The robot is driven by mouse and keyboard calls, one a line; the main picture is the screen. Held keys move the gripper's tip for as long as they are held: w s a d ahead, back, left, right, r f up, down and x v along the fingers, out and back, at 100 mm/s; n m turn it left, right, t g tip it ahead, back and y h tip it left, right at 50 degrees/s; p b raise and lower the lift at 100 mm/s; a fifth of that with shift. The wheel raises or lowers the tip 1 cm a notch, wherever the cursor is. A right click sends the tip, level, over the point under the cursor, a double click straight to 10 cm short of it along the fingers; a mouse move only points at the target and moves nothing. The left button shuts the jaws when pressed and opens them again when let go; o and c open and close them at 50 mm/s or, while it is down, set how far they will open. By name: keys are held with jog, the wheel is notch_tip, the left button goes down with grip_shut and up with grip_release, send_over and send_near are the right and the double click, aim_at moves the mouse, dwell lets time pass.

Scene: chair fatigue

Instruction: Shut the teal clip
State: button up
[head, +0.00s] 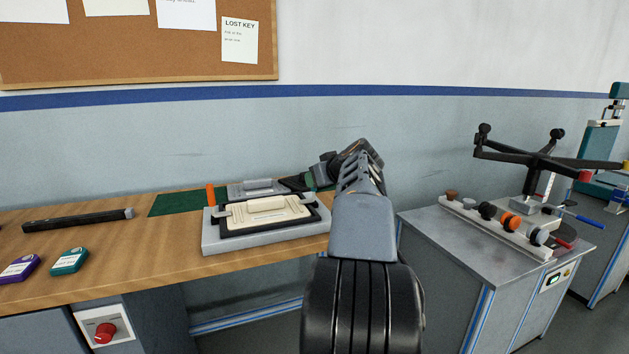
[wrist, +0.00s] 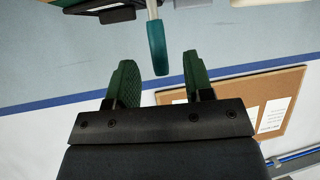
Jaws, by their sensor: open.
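The teal clip (wrist: 157,48) shows in the wrist view as a teal-gripped lever on a pale metal stem. Its tip reaches between the green-padded fingers of my gripper (wrist: 160,70), with a visible gap on both sides. My gripper is open and holds nothing. In the head view my gripper (head: 312,182) is at the right end of a grey fixture (head: 262,238) with a cream plate (head: 265,208) in a dark frame. The orange clip (head: 211,195) stands upright at the fixture's left end. My arm hides most of the fixture's right end and the teal clip there.
The wooden bench (head: 150,240) carries a green mat (head: 178,203), a black bar (head: 78,220), and purple (head: 20,268) and teal (head: 69,261) packets. A grey cabinet (head: 440,255) with a chair base (head: 540,160) stands to the right.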

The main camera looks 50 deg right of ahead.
jog(key=v, duration=1)
dwell(0.3)
jog(key=w+a+g+y+p, duration=0.2)
jog(key=a+p, duration=0.4)
jog(key=a, duration=0.3)
jog(key=w+a+g+y+p, duration=0.25)
jog(key=a+p, duration=0.35)
jog(key=a, duration=0.3)
jog(key=s+a+f+n+g+p, duration=0.1)
jog(key=s+a+p, duration=0.3)
jog(key=a, duration=0.4)
jog(key=s+a+f+n+g+h+p, duration=0.1)
jog(key=s+a+f+g+p, duration=0.2)
jog(key=s+a+p, duration=0.2)
jog(key=a+p, duration=0.2)
jog(key=a, duration=0.1)
jog(key=shift+a+f+n, duration=0.2)
jog(key=shift+f+n, duration=0.05)
jog(key=shift+n, duration=0.15)
